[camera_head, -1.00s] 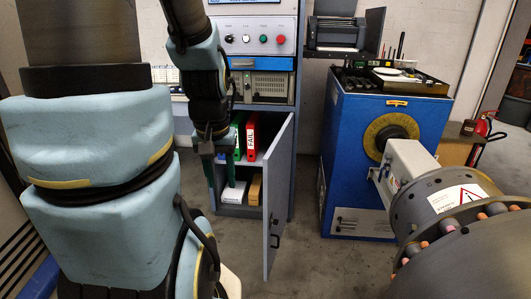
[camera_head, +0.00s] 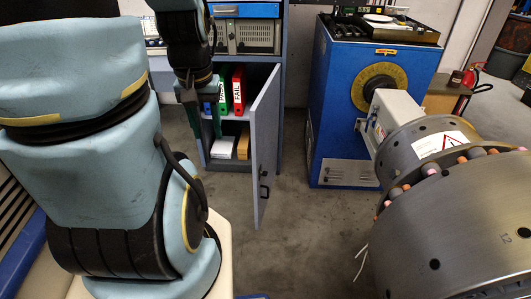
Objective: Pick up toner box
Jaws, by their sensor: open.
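No box is readably marked as toner. On the lower shelf of the open cabinet (camera_head: 222,164) sit a white box (camera_head: 222,148) and a brown box (camera_head: 244,148), side by side. I cannot tell which is the toner box. My gripper (camera_head: 203,134) points down in front of the cabinet's left side, above and to the left of the white box. Its fingers are open with nothing seen between them. They cover part of the cabinet's left edge. My upper arm fills the left of the picture.
Green and red binders (camera_head: 237,90) stand on the upper shelf, the red marked FAIL. The cabinet door (camera_head: 263,150) swings out toward me on the right. A blue machine (camera_head: 335,120) and large metal rotor (camera_head: 455,225) stand farther right. Floor (camera_head: 310,240) between is clear.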

